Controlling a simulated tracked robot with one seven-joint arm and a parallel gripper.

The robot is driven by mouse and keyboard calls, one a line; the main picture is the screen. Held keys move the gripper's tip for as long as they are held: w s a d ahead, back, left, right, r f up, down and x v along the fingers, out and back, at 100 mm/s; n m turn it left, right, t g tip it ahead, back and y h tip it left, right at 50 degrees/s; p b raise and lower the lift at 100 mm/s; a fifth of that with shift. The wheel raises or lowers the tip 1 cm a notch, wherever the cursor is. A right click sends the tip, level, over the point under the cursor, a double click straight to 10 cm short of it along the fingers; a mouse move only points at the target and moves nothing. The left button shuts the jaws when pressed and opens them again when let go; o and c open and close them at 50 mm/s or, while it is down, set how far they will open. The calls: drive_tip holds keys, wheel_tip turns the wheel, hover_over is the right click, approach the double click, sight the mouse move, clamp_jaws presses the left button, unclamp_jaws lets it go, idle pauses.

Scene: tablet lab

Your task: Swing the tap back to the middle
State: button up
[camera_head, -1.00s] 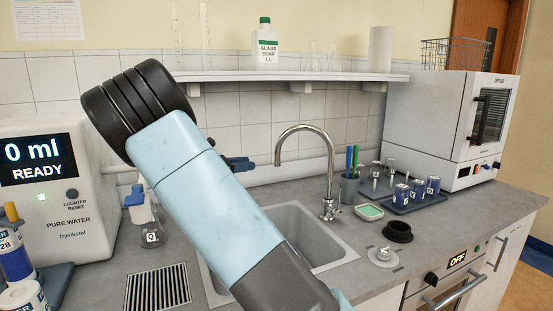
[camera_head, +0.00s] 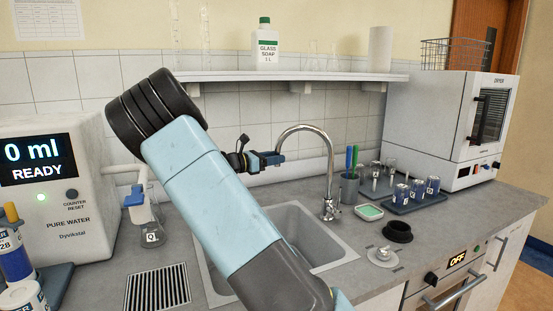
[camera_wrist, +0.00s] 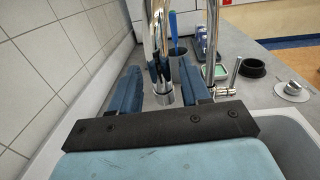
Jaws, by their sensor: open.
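The chrome tap (camera_head: 331,165) stands at the back right of the sink (camera_head: 340,252), and its arched spout reaches left in the head view. My gripper (camera_head: 280,157) is at the spout's hanging end, to the left of the tap's upright. In the wrist view my gripper (camera_wrist: 160,85) is open, with one blue finger on each side of the tap's spout (camera_wrist: 160,90). The spout end shows between the fingers. I cannot tell whether either finger touches it. My arm hides part of the sink in the head view.
A rack of vials (camera_head: 412,204) is beyond. A shelf (camera_head: 290,76) runs above, and the tiled wall is close behind. A flask (camera_head: 152,232) stands left.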

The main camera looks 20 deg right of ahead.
drive_tip(key=shift+d, duration=0.7)
drive_tip(key=shift+c, duration=0.2)
clamp_jaws()
